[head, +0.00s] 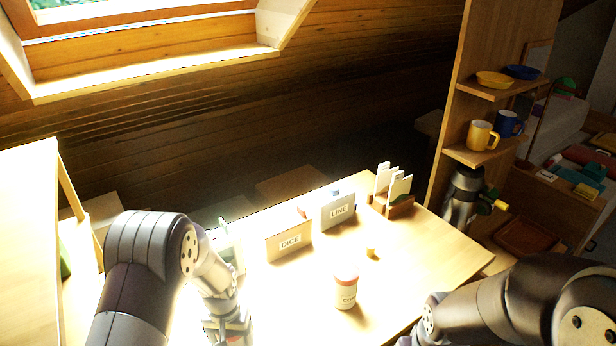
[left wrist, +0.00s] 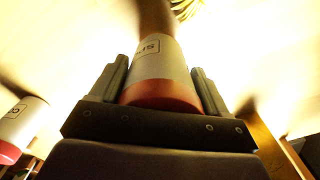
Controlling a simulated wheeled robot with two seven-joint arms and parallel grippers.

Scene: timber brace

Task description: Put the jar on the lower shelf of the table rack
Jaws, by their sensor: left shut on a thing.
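The lid end is nearest the wrist camera. In the head view my left gripper (head: 228,325) is low at the frame's bottom edge, in bright glare, and the held jar cannot be made out there. A wooden shelf unit (head: 25,200) at the far left has a slanted post and a lower level; I cannot tell whether this is the table rack. My right arm enters at the lower right, its gripper out of frame.
A second red-lidded jar (head: 346,290) stands on the table (head: 425,255), right of my left gripper; it also shows in the left wrist view (left wrist: 18,125). Boxes labelled DICE (head: 289,242) and LINE (head: 338,211) stand behind. A tall shelf (head: 455,120) with mugs is at right.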

